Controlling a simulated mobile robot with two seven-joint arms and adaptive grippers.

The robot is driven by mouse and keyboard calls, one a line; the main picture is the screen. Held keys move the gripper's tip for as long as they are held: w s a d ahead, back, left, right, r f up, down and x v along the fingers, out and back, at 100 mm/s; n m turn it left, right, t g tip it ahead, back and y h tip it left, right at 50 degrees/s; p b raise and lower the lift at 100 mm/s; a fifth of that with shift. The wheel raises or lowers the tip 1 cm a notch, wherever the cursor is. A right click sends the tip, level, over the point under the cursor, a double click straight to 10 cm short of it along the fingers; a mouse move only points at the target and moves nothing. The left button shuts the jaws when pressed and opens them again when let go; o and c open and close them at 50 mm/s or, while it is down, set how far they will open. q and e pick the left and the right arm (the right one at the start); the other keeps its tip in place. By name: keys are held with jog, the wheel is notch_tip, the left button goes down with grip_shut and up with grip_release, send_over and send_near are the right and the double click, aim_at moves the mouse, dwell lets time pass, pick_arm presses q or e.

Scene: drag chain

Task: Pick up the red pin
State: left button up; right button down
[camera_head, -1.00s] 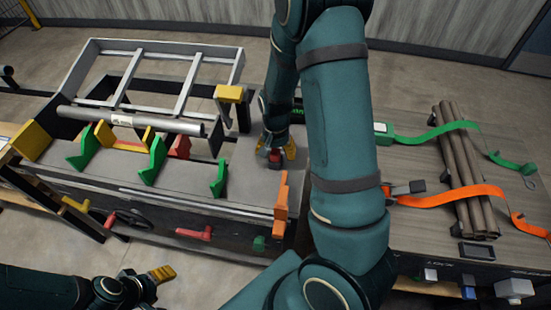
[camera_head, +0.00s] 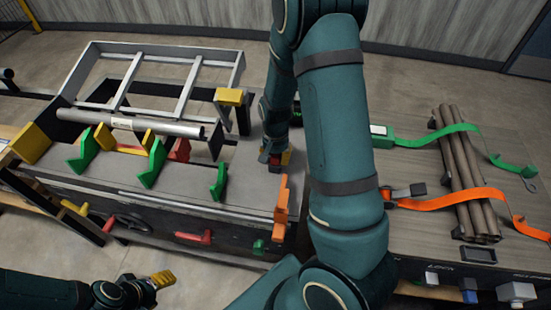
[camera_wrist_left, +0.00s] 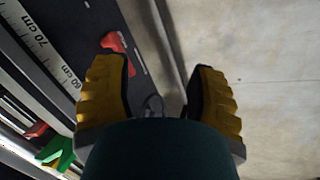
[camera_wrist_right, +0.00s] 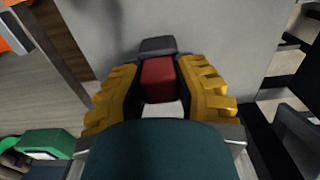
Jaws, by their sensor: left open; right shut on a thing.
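The red pin (camera_wrist_right: 158,80) is a red block between the two yellow fingers of my right gripper (camera_wrist_right: 159,95) in the right wrist view. A dark grey piece lies just beyond it, over a light grey surface. In the head view my right gripper (camera_head: 277,159) is low at the right part of the grey bench top, with a bit of red showing at its fingers; my arm hides part of it. It is shut on the red pin. My left gripper (camera_head: 158,279) is open and empty in front of the bench; its spread yellow fingers show in the left wrist view (camera_wrist_left: 160,100).
The bench (camera_head: 110,186) carries green V-supports (camera_head: 152,163) and a grey tube (camera_head: 130,123). A red handle (camera_head: 194,237) sticks out of its front. An orange upright piece (camera_head: 281,205) stands near my right gripper. Brown rods (camera_head: 468,190) with straps lie on the right table.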

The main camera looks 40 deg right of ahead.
notch_tip(320, 180, up, 10)
jog(key=p, duration=0.3)
jog(key=c, duration=1.5)
grip_release()
grip_shut()
jog(key=w+d+r+p, duration=0.2)
jog(key=w+r+p, duration=1)
jog(key=w, duration=0.6)
jog(key=shift+w+r, duration=0.15)
jog(key=shift+r, duration=0.7)
